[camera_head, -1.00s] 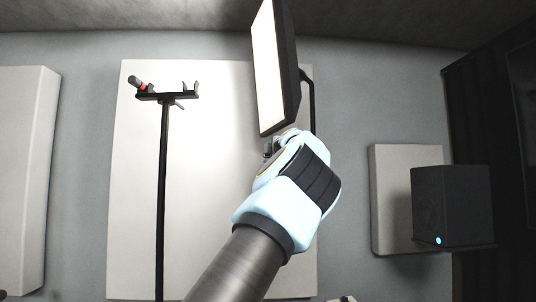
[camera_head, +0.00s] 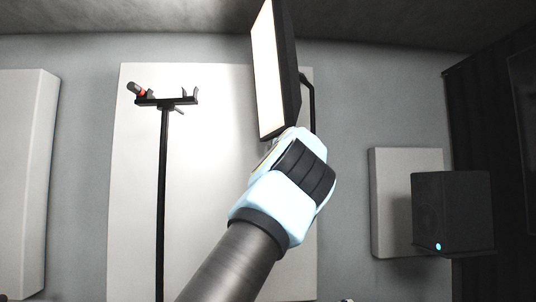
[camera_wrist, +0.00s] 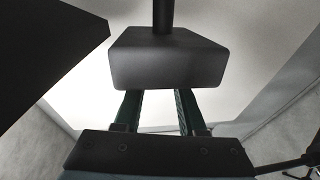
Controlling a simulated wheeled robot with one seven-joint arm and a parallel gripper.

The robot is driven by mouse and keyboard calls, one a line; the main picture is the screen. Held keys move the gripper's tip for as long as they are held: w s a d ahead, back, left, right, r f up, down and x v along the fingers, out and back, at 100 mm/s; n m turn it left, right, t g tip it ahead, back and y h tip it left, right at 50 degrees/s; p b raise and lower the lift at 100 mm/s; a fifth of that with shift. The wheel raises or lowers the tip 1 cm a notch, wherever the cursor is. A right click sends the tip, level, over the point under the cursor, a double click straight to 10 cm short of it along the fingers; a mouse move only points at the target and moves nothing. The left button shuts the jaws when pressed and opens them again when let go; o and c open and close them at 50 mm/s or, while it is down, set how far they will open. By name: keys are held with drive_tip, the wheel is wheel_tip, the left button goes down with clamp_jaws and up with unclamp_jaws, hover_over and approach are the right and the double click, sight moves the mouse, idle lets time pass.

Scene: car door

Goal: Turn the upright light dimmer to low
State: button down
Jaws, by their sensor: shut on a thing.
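The upright light (camera_head: 277,70) is a tall panel with a bright white face and a black casing, at the top centre of the head view. My gripper (camera_head: 275,143) is at its lower end. In the wrist view the fingers of my gripper (camera_wrist: 158,95) run up behind a dark block (camera_wrist: 166,62) with a post above it; the block hides their tips. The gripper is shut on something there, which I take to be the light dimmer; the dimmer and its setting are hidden. The light's black casing (camera_wrist: 40,45) fills the upper left of the wrist view.
A pale panel (camera_head: 215,180) is on the wall behind. A black speaker (camera_head: 452,210) with a blue light is at right. Free room lies between stand and arm.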

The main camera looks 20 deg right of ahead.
drive_tip(key=g+p, duration=0.1)
drive_tip(key=p, duration=0.2)
drive_tip(key=shift+r+g+p, duration=0.25)
drive_tip(key=shift+g+p, duration=0.1)
drive_tip(key=shift+g, duration=0.05)
drive_tip(key=shift+f, duration=0.15)
drive_tip(key=shift+c, duration=2.4)
unclamp_jaws()
